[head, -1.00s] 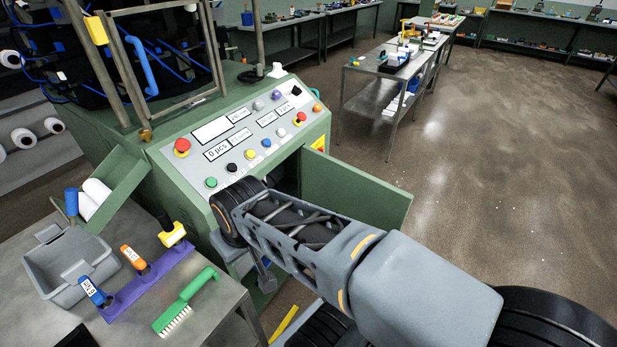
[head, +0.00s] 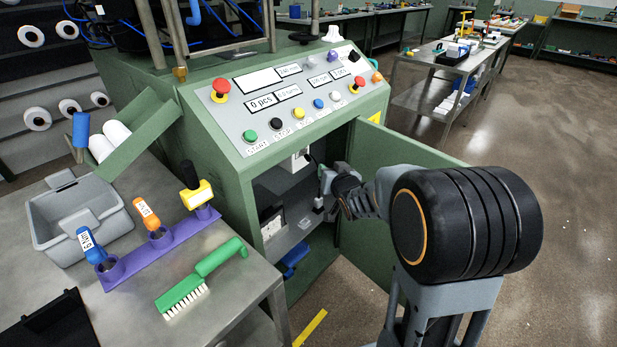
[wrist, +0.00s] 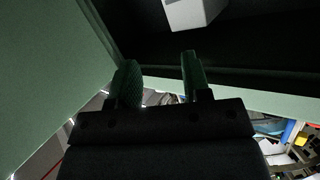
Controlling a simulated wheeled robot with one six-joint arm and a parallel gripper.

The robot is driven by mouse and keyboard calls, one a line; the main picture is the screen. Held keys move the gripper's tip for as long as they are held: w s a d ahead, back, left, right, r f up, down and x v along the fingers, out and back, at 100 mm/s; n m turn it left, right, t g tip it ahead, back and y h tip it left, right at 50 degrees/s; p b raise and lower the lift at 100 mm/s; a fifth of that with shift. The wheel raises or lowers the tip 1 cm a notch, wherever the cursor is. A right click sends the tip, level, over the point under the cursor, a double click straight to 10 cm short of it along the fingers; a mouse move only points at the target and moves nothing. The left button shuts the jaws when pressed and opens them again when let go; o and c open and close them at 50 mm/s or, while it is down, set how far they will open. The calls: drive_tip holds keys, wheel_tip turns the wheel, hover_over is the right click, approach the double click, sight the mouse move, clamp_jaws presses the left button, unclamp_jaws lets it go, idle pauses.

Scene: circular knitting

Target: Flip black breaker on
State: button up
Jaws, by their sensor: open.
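The green machine's cabinet stands open below its control panel, with its door (head: 395,185) swung out to the right. A white box (head: 300,160) hangs high inside the opening, and a light box with dark parts (head: 272,222) is lower left. I cannot make out a black breaker on either. My gripper (head: 324,192) is at the right side of the opening, near the door, apart from both boxes. In the wrist view my gripper (wrist: 160,82) has two green-padded fingers spread with nothing between them. A white box (wrist: 193,12) is beyond them at the top, its lower part visible.
The control panel (head: 235,112) with several buttons overhangs the opening. A blue object (head: 292,258) lies low in the cabinet. At left, a metal table (head: 228,290) holds a grey bin (head: 50,222), a purple tool holder (head: 140,255) and a green brush (head: 200,275).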

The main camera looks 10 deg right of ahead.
sight(310, 160)
wheel_tip(310, 160, down, 6)
drive_tip(key=w+t+y+b, duration=0.2)
drive_tip(key=w+t+b, duration=0.1)
drive_tip(key=shift+y, duration=0.3)
drive_tip(key=w+a, duration=0.1)
drive_tip(key=w, duration=0.3)
drive_tip(key=w+a+b, duration=0.1)
drive_tip(key=w, duration=0.4)
drive_tip(key=w+a, duration=0.1)
drive_tip(key=w, duration=0.3)
drive_tip(key=shift+w+a+r+b, duration=0.1)
drive_tip(key=shift+w+r+b, duration=0.05)
drive_tip(key=shift+r+b, duration=0.15)
clamp_jaws()
